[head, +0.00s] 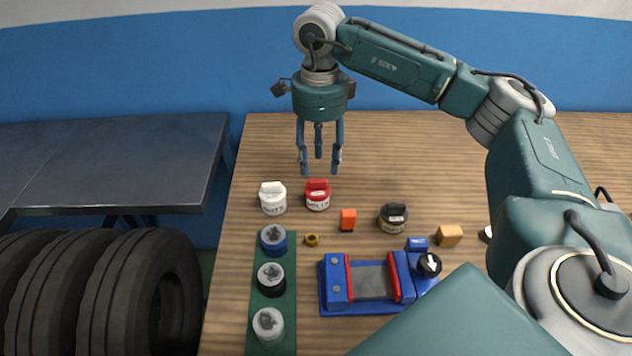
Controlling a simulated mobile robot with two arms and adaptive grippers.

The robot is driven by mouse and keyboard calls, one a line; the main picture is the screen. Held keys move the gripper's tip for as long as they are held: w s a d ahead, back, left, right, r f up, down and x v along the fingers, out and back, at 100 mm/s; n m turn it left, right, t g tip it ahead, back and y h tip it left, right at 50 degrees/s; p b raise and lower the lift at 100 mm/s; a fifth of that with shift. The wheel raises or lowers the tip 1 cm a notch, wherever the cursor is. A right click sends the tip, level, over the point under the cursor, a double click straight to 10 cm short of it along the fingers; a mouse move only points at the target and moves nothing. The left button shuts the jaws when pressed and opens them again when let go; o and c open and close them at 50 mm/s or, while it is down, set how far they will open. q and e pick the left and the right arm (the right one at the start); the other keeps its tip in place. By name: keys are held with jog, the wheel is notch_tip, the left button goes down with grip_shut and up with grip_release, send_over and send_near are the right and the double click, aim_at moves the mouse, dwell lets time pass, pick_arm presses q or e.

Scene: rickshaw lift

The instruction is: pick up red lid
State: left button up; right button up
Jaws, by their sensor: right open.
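The fingertips look apart from the lid, but the exact height gap is hard to tell. My left gripper does not show.
A white-lidded jar (272,198) stands left of the red one. A green strip (283,341) holds three round containers. The table's back is clear.

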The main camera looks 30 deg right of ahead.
aim_at(318, 181)
notch_tip(318, 181, down, 6)
jog(key=shift+a+f+p, duration=0.1)
jog(key=shift+p, duration=0.75)
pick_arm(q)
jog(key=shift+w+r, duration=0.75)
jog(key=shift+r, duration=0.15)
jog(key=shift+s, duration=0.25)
pick_arm(e)
grip_shut()
